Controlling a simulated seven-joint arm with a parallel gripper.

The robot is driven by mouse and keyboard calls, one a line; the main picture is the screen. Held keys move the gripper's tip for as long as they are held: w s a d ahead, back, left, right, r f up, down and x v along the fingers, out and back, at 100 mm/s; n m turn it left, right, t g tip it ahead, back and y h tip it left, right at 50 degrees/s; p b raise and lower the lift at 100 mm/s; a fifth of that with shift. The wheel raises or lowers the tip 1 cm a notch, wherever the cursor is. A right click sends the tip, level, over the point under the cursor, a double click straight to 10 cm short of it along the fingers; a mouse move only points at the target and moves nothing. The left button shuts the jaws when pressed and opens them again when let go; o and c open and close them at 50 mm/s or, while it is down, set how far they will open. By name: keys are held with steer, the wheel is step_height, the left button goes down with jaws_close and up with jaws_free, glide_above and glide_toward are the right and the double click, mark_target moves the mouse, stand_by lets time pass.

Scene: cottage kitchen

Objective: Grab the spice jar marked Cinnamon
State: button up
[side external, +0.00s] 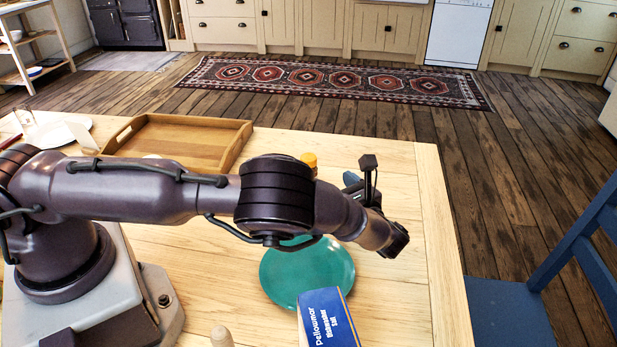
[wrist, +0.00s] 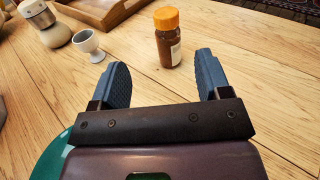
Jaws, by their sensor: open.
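A small jar with an orange cap and brown contents (wrist: 168,40) stands upright on the wooden table. Its pale label is turned to the right, and I cannot read it. In the side external view only the jar's orange cap (side external: 309,160) shows clearly above my arm. My gripper (wrist: 161,66) is open and empty. Its two blue fingers point toward the jar, which stands beyond the fingertips and between their lines, apart from both. In the side external view my arm hides most of the gripper; a bit of blue finger shows.
A wooden tray (side external: 238,142) lies behind. A teal plate (side external: 307,282) and a blue box (side external: 328,318) are at the front. The table right of the jar is clear.

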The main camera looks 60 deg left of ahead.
steer(key=shift+w+d+f+m+t+y, duration=0.1)
steer(key=shift+d+f+m+t+y, duration=0.05)
steer(key=shift+f+m+t, duration=0.15)
steer(key=shift+w+d+f+m+t+y, duration=0.1)
steer(key=shift+f+m+t+y, duration=0.1)
steer(key=shift+f+m, duration=0.15)
steer(key=a, duration=0.4)
steer(key=w+a, duration=0.1)
steer(key=a, duration=0.7)
steer(key=shift+w+a, duration=0.3)
steer(key=shift+w, duration=0.05)
steer(key=shift+c, duration=0.4)
steer(key=shift+r, duration=0.1)
steer(key=c, duration=1)
